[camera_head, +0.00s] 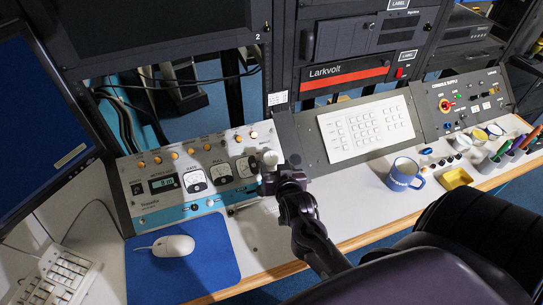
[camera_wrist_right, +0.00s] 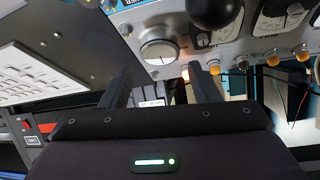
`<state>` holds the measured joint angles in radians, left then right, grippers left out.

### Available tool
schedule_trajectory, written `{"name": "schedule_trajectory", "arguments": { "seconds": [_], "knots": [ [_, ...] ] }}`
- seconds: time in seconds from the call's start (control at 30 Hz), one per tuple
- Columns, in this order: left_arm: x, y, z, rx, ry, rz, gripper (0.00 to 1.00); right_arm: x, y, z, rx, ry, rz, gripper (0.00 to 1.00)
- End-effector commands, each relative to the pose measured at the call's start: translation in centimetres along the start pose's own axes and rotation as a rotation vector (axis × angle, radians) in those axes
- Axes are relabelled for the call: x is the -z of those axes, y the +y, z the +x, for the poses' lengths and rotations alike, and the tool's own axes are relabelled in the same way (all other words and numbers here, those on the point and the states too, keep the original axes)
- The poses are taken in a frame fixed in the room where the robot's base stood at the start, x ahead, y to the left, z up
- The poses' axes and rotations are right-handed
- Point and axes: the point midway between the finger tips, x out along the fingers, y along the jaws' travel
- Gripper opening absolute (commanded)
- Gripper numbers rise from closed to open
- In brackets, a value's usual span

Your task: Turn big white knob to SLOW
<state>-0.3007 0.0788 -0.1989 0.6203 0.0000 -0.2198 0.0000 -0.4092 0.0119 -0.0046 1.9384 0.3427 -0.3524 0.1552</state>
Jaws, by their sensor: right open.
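The big white knob (camera_head: 270,158) is at the right end of the grey and blue winch panel (camera_head: 160,195), just beyond my right gripper (camera_head: 284,176). In the right wrist view the white knob (camera_wrist_right: 158,50) is round, with a small dark mark on its face. It lies ahead of the right gripper (camera_wrist_right: 160,80), whose two fingers are spread, with nothing between them. The fingers look apart from the knob. I cannot read the words around the knob. My left gripper is not in view.
A dark round ball (camera_wrist_right: 214,10) stands close to the knob. Dials and amber lamps (camera_head: 175,155) line the panel. A white keypad (camera_head: 365,128) is to the right.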

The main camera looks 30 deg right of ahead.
Motion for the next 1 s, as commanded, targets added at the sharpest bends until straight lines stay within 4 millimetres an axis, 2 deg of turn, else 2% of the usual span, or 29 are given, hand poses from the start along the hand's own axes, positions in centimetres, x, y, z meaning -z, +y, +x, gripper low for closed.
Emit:
{"name": "schedule_trajectory", "arguments": {
  "seconds": [0.13,0.3,0.63,0.67,0.9,1.0],
  "knots": [
    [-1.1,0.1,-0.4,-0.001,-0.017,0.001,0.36,0.2,0.0,2.5,0.000,0.001,-0.001,0.56],
    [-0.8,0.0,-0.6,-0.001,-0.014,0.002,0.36,0.1,-0.1,4.3,0.001,0.001,-0.001,0.56],
    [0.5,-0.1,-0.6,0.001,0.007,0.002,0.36,0.0,0.0,4.8,0.001,-0.001,-0.001,0.56],
    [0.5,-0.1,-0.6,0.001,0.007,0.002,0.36,0.0,0.0,4.8,0.001,-0.001,-0.001,0.55],
    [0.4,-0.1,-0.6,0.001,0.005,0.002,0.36,0.0,0.0,4.8,0.001,-0.002,-0.001,0.25],
    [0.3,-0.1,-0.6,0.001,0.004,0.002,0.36,0.0,0.0,4.8,0.002,-0.002,-0.003,0.25]
  ]
}}
